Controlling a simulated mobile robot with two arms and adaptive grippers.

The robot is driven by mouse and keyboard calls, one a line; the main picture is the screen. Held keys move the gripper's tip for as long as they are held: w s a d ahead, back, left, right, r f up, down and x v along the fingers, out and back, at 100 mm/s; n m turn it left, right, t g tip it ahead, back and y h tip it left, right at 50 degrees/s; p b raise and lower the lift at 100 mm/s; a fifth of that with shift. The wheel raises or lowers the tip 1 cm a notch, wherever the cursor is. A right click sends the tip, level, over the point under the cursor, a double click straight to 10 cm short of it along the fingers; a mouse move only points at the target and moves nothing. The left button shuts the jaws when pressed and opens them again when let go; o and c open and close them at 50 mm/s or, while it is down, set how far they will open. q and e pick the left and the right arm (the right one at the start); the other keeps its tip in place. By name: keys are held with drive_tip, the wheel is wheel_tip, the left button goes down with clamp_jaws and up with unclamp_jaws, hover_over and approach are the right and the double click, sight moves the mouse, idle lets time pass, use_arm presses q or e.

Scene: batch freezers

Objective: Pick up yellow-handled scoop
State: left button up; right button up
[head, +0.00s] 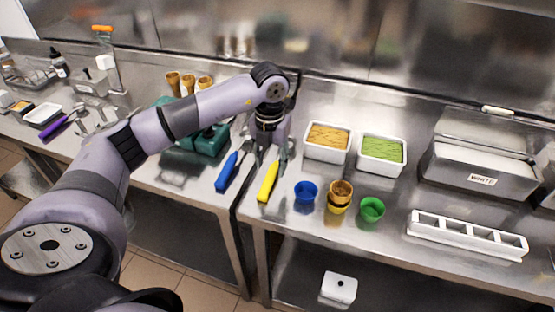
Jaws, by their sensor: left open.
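The yellow-handled scoop (268,182) lies on the steel counter near its front edge, its handle pointing toward me. A blue-handled scoop (228,172) lies just left of it, roughly parallel. My left gripper (271,157) points down over the far end of the yellow handle, with its fingers apart. The gripper hides the scoop's far end. I cannot tell whether the fingers touch the scoop. My right gripper is not in view.
Blue (305,192) and green (372,209) cups and stacked brown cups (341,190) stand right of the scoop. Behind them are two white tubs, yellow (327,137) and green (381,150). A white divided holder (467,236) lies further right. A teal device (196,145) stands left.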

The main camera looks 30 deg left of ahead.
sight(269, 177)
use_arm(q)
drive_tip(key=f, duration=0.1)
drive_tip(key=f+p, duration=0.1)
drive_tip(key=f, duration=0.1)
drive_tip(key=f+p, duration=0.1)
drive_tip(key=f, duration=0.1)
drive_tip(key=shift+a+f, duration=0.25)
drive_tip(key=shift+a, duration=0.05)
drive_tip(key=shift+f, duration=0.25)
drive_tip(key=shift+c, duration=0.5)
drive_tip(key=shift+r, duration=0.1)
clamp_jaws()
